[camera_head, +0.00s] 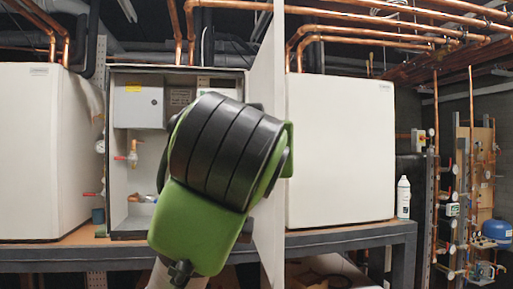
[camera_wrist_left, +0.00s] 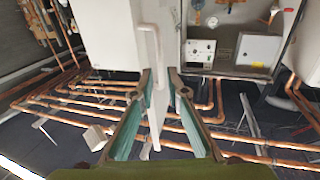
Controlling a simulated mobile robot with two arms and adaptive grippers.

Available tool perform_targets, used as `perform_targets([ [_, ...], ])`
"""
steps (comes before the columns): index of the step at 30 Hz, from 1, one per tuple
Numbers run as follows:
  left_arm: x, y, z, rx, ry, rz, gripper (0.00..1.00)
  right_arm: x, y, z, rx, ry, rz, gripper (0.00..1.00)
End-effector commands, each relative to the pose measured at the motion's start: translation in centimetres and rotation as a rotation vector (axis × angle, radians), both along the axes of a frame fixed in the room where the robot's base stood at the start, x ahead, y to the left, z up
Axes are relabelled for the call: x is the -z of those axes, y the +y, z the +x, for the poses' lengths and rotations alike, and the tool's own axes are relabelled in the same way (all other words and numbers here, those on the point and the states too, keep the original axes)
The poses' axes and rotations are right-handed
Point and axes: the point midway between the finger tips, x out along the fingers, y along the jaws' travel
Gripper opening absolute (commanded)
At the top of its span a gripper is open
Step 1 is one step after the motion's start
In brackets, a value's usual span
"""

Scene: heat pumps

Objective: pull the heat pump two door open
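In the head view the middle heat pump cabinet (camera_head: 128,190) is open, with valves and a grey box inside. Its white door (camera_head: 268,140) is swung out at the right side, seen nearly edge-on. My left arm's green and black wrist covers part of the cabinet and door; its fingers are hidden there. In the left wrist view my left gripper (camera_wrist_left: 160,78) has its two fingers spread, with the white door (camera_wrist_left: 162,50) and a pale bar handle (camera_wrist_left: 149,50) seen between them. I cannot tell whether the fingers touch either. My right gripper is not in view.
Closed white units stand at the left (camera_head: 38,150) and right (camera_head: 340,150) on a grey bench (camera_head: 370,235). A white bottle (camera_head: 403,197) stands near the bench's right end. Copper pipes (camera_head: 390,22) run overhead. A pipe board (camera_head: 475,170) is at the far right.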

Motion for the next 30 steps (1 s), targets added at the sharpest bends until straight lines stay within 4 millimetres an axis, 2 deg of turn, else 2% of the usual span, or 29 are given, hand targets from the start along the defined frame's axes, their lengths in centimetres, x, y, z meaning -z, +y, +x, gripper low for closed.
perform_targets([
  [1, -0.1, 0.0, -1.2, 0.004, -0.005, -0.002, 0.14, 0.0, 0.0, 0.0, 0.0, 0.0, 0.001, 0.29],
  [6, -0.1, 0.5, -4.2, 0.002, -0.005, -0.002, 0.14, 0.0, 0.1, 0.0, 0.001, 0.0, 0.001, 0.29],
  [12, -0.1, 0.7, -5.7, 0.0, -0.002, -0.001, 0.14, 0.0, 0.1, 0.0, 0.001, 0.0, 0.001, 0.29],
  [26, 0.0, 0.8, -5.8, -0.001, -0.001, 0.0, 0.14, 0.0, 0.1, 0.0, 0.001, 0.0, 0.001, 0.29],
  [29, 0.8, 0.8, -4.8, -0.004, 0.018, 0.003, 0.14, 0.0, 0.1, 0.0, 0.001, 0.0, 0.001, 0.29],
  [30, 1.5, 0.8, -3.7, -0.005, 0.034, 0.006, 0.14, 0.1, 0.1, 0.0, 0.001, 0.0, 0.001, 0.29],
])
